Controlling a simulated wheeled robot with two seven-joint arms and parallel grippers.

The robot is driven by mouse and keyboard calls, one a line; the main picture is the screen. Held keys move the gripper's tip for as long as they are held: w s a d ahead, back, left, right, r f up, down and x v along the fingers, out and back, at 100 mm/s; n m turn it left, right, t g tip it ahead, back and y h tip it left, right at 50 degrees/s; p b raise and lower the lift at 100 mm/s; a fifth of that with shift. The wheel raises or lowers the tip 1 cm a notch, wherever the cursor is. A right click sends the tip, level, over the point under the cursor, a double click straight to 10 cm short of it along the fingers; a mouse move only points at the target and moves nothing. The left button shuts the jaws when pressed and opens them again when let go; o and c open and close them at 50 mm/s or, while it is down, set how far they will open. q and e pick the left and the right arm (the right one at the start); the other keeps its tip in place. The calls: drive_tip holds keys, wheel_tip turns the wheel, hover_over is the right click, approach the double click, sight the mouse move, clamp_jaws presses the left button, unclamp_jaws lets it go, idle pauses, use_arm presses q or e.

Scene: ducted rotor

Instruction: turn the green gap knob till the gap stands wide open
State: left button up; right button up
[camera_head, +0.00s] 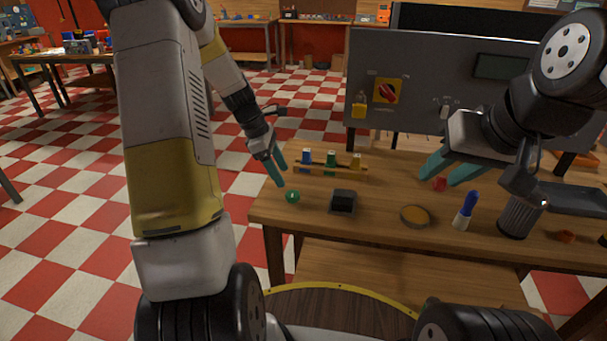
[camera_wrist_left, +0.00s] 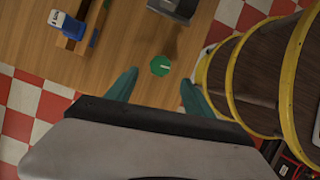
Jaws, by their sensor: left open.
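The green gap knob (camera_head: 292,196) sits on the wooden table near its front left corner. In the left wrist view the knob (camera_wrist_left: 160,66) is a green disc with a pale mark, lying ahead of and between the fingertips. My left gripper (camera_head: 275,168) is open and empty, above and just behind the knob; its teal fingers show apart in the left wrist view (camera_wrist_left: 157,85). It does not appear to touch the knob. My right gripper (camera_head: 450,170) hangs over the right part of the table with its teal fingers apart and nothing visible between them. I cannot make out the gap itself.
A dark block (camera_head: 343,201) stands just right of the knob. Behind it is a wooden rack (camera_head: 318,170) with blue, green and yellow items. An amber disc (camera_head: 414,216), a blue-handled tool (camera_head: 466,210) and a dark ribbed cup (camera_head: 519,217) stand further right. A grey panel (camera_head: 425,85) rises behind.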

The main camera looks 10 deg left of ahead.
sight(292, 194)
use_arm(q)
drive_tip(key=x, duration=0.7)
drive_tip(key=shift+d+f, duration=0.1)
drive_tip(key=shift+f, duration=0.2)
clamp_jaws()
